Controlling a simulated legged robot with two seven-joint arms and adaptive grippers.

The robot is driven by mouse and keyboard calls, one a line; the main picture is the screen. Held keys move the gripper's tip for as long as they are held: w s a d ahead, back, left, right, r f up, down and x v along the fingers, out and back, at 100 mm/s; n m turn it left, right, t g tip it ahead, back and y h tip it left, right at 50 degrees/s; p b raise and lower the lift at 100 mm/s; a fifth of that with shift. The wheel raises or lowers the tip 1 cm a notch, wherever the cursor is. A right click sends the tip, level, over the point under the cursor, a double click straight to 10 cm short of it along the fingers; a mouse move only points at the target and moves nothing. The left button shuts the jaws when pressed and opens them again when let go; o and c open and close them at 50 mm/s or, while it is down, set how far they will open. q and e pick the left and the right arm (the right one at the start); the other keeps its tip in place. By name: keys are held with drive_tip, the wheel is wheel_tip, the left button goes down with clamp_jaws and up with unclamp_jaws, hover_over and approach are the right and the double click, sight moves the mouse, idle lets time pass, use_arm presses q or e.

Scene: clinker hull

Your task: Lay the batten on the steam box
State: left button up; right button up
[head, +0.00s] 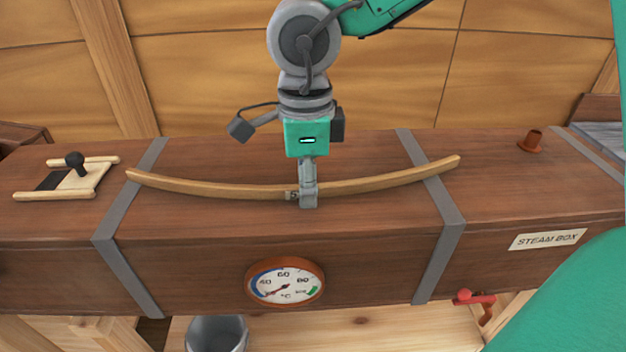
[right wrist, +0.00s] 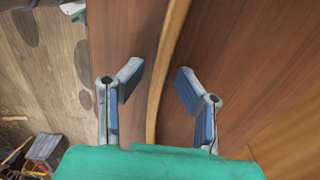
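My right gripper (head: 308,198) points down at the middle of the batten. In the right wrist view the fingers of my right gripper (right wrist: 157,90) stand apart, with the batten (right wrist: 166,70) running between them and a gap visible on each side. The gripper hides a short middle stretch of the batten in the head view. My left gripper is not in view.
A wooden frame with a black knob (head: 75,165) sits on the box top at left, and a brown peg (head: 532,140) at right. A round gauge (head: 285,282) and a red tap (head: 474,297) are on the front. A metal bucket (head: 217,335) stands below.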

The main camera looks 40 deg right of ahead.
drive_tip(key=shift+w+a, duration=0.1)
drive_tip(key=shift+a, duration=0.15)
drive_tip(key=shift+d+r, duration=0.25)
drive_tip(key=shift+d, duration=0.2)
drive_tip(key=r, duration=0.4)
drive_tip(key=shift+w+d+r+p, duration=0.1)
drive_tip(key=shift+d+r+p, duration=0.25)
drive_tip(key=shift+d, duration=0.05)
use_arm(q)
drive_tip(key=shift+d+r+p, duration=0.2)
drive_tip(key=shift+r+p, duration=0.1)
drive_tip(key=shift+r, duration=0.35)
use_arm(e)
wheel_tip(320, 180, up, 7)
drive_tip(key=shift+a, duration=0.2)
